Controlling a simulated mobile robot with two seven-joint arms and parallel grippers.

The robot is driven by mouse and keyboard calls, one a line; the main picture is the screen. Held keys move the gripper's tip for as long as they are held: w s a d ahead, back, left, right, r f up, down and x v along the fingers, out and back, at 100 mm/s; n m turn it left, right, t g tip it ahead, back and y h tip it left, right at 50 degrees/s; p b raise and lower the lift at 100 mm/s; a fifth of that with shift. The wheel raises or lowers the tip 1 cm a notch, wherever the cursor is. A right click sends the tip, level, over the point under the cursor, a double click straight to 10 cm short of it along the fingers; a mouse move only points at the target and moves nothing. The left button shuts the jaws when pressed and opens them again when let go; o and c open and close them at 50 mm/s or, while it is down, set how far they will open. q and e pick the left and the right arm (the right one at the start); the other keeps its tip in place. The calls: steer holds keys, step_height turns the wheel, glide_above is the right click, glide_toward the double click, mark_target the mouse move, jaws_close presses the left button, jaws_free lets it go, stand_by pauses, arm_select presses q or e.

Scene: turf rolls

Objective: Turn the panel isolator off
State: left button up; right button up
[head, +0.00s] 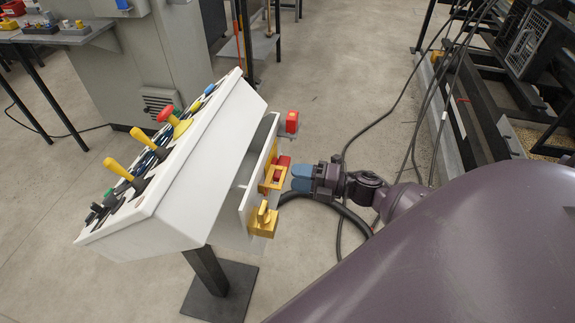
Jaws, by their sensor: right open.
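A sloped white control console (225,130) stands on a black post. On its right side face is a yellow plate with a red part (282,161), which looks like the panel isolator; the handle's exact position cannot be told. My right gripper (296,178) has blue fingertips, comes in from the right, and is open right beside this plate. Whether it touches the red part cannot be told, as the fingers partly hide it. My left gripper is not in view.
A red block (291,122) sits farther back on the same side face, and a yellow latch-like part (264,219) nearer. Levers and buttons, including a red mushroom knob (166,113), stand on the console's top. Black cables (395,120) run behind my right arm.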

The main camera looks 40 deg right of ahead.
steer(key=v, duration=0.7)
stand_by(0.5)
steer(key=s+a+f+m+g+h, duration=0.1)
steer(key=s+a+f+m+h, duration=0.4)
steer(key=m, duration=0.7)
steer(key=s+a+f+m+g+h, duration=0.1)
steer(key=s+a+f+m+h, duration=0.4)
steer(key=m, duration=0.8)
steer(key=shift+s+a+f+g+h, duration=0.2)
steer(key=shift+s+g+h, duration=0.25)
steer(key=shift+h, duration=0.35)
